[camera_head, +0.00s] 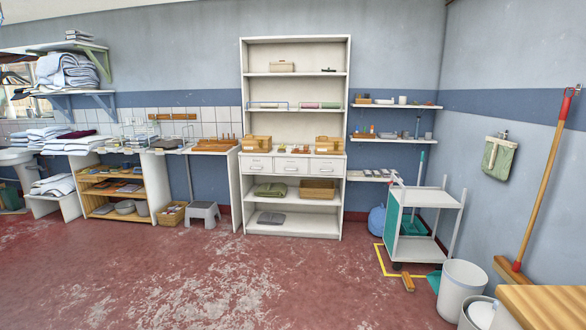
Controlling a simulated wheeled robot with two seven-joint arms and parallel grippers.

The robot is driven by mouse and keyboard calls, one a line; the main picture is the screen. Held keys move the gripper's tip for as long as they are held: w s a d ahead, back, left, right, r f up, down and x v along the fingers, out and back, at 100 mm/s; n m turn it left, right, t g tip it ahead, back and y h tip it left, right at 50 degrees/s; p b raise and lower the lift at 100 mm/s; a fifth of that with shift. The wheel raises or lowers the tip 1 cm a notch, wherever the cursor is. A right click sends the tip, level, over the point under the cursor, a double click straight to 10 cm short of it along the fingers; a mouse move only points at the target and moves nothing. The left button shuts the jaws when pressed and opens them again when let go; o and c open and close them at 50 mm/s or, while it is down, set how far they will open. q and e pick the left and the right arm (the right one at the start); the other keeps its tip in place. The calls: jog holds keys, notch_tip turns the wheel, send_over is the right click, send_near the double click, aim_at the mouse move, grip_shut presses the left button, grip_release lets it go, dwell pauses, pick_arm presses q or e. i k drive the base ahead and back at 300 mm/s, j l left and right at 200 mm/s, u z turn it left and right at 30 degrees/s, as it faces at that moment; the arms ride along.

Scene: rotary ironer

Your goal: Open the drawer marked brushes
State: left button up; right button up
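A tall white shelf unit (291,54) stands against the far wall, in the middle of the view. At its mid height is a row of three white drawers: a left drawer (257,170), a middle drawer (292,171) and a right drawer (322,172). All three look shut. Any marks on their fronts are too small to read, so I cannot tell which one is marked brushes. Neither of my grippers is in view.
A white and green trolley (414,248) stands right of the shelf unit, inside a yellow floor outline. White bins (461,285) and a wooden surface (545,303) are front right. A grey step stool (203,214) stands left. The red floor before the unit is clear.

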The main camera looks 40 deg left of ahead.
aim_at(283, 164)
jog(key=i+j+u, duration=0.35)
jog(key=i, duration=0.15)
jog(key=i+j+u, duration=0.15)
jog(key=i+u, duration=0.2)
jog(key=i, duration=0.15)
